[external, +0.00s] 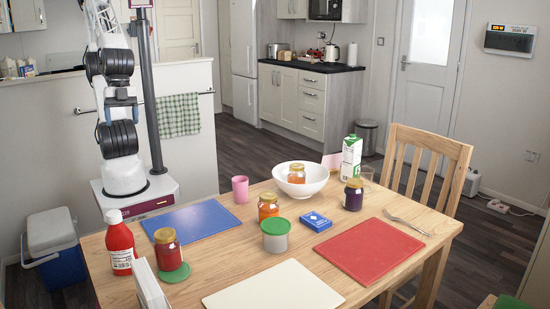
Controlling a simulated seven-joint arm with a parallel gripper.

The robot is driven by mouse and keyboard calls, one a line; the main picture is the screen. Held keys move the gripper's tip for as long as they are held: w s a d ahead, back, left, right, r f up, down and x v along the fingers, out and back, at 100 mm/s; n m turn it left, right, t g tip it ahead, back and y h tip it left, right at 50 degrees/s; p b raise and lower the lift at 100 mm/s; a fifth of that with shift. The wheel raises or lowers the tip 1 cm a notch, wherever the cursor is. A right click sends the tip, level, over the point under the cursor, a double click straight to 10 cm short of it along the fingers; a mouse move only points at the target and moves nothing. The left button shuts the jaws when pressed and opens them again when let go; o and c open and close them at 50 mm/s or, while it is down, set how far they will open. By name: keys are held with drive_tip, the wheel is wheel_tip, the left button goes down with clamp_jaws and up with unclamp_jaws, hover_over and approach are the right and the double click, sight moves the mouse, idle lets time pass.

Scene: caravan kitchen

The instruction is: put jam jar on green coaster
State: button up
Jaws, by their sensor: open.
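Other jars are an orange one (268,208) mid-table, another orange one (296,174) in the white bowl (313,188), and a dark purple one (353,196) to the right. The labels are too small to read. My gripper is outside the picture; only lower parts of my arm show at the left.
Around the jars are a ketchup bottle (120,245), blue mat (192,220), green-lidded tub (275,239), blue card box (315,222), red mat (370,252), cream board (275,290), pink cup (240,190), carton (351,158) and fork (405,226). A napkin holder (150,287) stands near the front.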

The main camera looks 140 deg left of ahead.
drive_tip(key=s+a+r+g+y, duration=0.1)
drive_tip(key=s+a+r+g, duration=0.1)
drive_tip(key=s, duration=0.6)
drive_tip(key=shift+s+a+r, duration=0.3)
drive_tip(key=shift+a+r, duration=0.3)
drive_tip(key=shift+a, duration=0.3)
